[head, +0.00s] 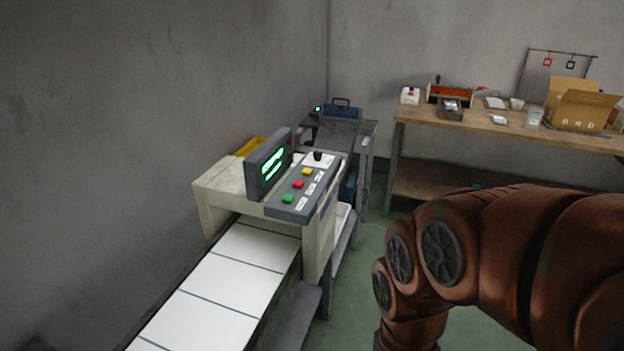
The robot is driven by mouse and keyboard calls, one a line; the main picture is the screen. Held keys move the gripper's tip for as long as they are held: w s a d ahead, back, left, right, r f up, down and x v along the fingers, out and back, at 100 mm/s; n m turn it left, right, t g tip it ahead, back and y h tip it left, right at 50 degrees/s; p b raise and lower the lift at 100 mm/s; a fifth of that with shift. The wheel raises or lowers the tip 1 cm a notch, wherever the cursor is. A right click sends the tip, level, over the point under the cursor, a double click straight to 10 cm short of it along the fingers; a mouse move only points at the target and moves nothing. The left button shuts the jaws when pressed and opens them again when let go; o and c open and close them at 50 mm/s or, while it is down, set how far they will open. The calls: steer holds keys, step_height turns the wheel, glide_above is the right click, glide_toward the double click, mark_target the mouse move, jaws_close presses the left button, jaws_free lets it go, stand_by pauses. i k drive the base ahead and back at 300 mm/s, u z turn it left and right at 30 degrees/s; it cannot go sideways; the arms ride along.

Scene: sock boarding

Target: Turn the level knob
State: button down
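A black knob (318,155) sits on a small white plate at the far end of a grey control panel (287,209). The panel also carries a yellow, a red and a green button, with small white labels beside them. A dark display (270,163) with green glowing marks stands at the panel's left side. The panel is on a cream conveyor machine (318,245). The knob's setting is too small to read. My reddish-brown arm fills the lower right, apart from the panel. My gripper is outside the picture.
A white segmented belt (212,295) runs from the machine to the lower left. A wooden workbench (480,126) at the back right holds a cardboard box (578,108) and small items. Green floor (372,262) is clear between machine and bench.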

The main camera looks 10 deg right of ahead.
mark_target(317, 155)
steer(key=z, duration=0.7)
steer(key=i, duration=0.85)
steer(key=u, duration=2.05)
